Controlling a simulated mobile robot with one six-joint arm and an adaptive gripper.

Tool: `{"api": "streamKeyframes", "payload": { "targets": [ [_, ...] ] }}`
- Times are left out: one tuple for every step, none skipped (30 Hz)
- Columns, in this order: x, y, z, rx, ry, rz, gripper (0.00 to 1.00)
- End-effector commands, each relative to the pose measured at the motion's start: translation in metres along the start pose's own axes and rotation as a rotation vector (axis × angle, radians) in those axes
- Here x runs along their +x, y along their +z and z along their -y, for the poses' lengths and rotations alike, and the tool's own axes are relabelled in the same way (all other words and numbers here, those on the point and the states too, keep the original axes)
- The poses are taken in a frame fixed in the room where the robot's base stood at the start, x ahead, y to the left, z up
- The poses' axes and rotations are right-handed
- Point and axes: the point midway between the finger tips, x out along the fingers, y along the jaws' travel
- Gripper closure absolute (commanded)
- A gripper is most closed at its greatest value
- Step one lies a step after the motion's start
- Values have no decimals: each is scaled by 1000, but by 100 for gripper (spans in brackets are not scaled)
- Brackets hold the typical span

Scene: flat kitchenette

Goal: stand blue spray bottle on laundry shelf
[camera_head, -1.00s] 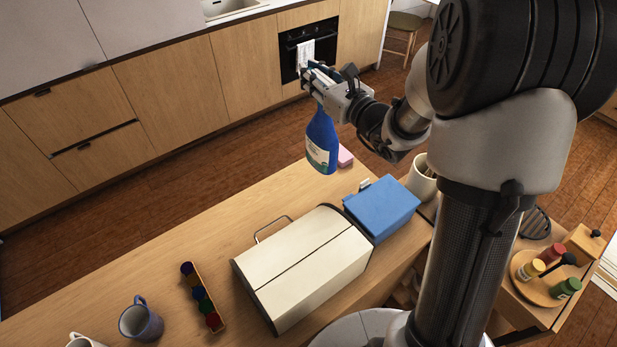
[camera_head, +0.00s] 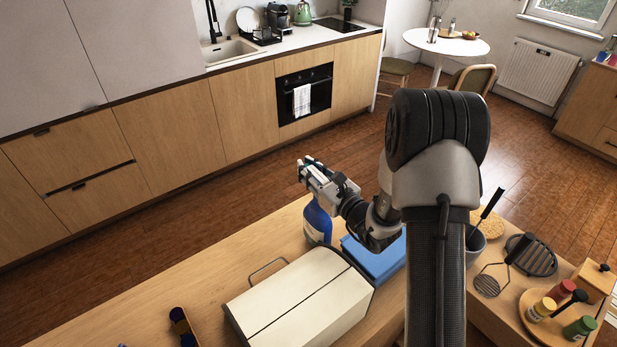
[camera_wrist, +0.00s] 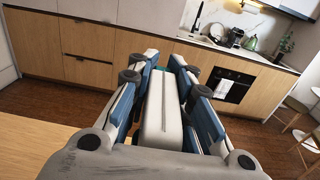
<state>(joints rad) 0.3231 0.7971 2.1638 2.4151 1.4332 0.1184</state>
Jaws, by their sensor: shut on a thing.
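The blue spray bottle (camera_head: 317,222) hangs roughly upright from my gripper (camera_head: 306,170) in the head view, over the far edge of the wooden counter. Whether its base touches the counter cannot be told. My gripper is shut on its upper part. In the wrist view, a pale grey-white piece (camera_wrist: 161,112), seemingly the spray head, lies between the blue-padded fingers of my gripper (camera_wrist: 160,80). The fingers hide most of the bottle's top. No laundry shelf can be made out in either view.
On the wooden counter (camera_head: 170,295) stand a cream bread box (camera_head: 300,300) and a blue box (camera_head: 372,258) close to the bottle. Utensils and a round tray of jars (camera_head: 540,325) are at right. Open floor (camera_head: 200,205) separates this counter from the kitchen cabinets.

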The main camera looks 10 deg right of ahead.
Motion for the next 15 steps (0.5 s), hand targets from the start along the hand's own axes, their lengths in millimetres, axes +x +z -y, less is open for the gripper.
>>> {"api": "streamKeyframes", "payload": {
  "targets": [
    [0,-9,0,1,0,1,100],
    [0,-13,0,1,0,1,100],
    [0,-17,0,1,0,3,100],
    [0,-19,0,1,0,3,100],
    [0,-20,0,0,0,4,100],
    [0,-21,0,-1,0,5,100],
    [0,-20,0,-1,0,5,100],
    [0,-20,0,-2,0,5,100],
    [0,-20,0,-2,0,5,100],
    [0,-20,0,-2,0,5,100],
    [0,-20,0,-2,0,5,100],
    [0,-20,0,-1,0,5,100],
    [0,-20,0,-1,0,5,100],
    [0,-21,0,-1,0,5,100],
    [0,-23,0,-1,0,5,100]
  ]
}}
